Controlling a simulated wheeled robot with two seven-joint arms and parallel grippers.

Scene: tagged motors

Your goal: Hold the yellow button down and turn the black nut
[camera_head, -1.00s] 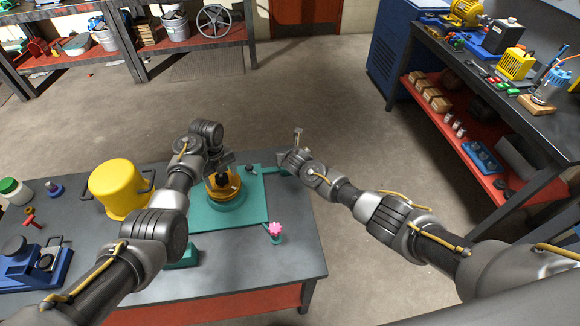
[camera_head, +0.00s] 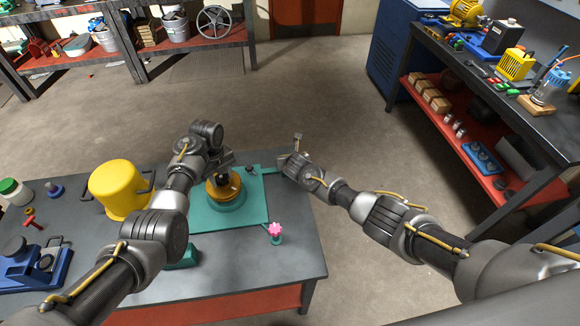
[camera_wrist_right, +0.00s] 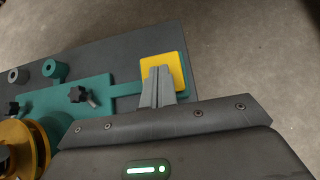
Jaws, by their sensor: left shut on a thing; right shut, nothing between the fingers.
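The yellow button (camera_wrist_right: 176,66) is a square pad at the end of a teal arm in the right wrist view. My right gripper (camera_wrist_right: 159,72) is shut and empty, its fingertips over the pad and seemingly against it; how far it is pressed I cannot tell. The head view hides the pad behind this gripper (camera_head: 284,166). My left gripper (camera_head: 224,170) is shut above the orange drum (camera_head: 224,190) on the teal base (camera_head: 252,208). It appears to hold the black nut at the drum's centre, which the gripper mostly hides.
Two black knobs stand on the teal base in the right wrist view, one of them near the arm (camera_wrist_right: 78,94). A pink knob (camera_head: 275,229) stands at its front right. A yellow bucket (camera_head: 118,190) stands left on the grey table (camera_head: 225,272). Floor lies beyond.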

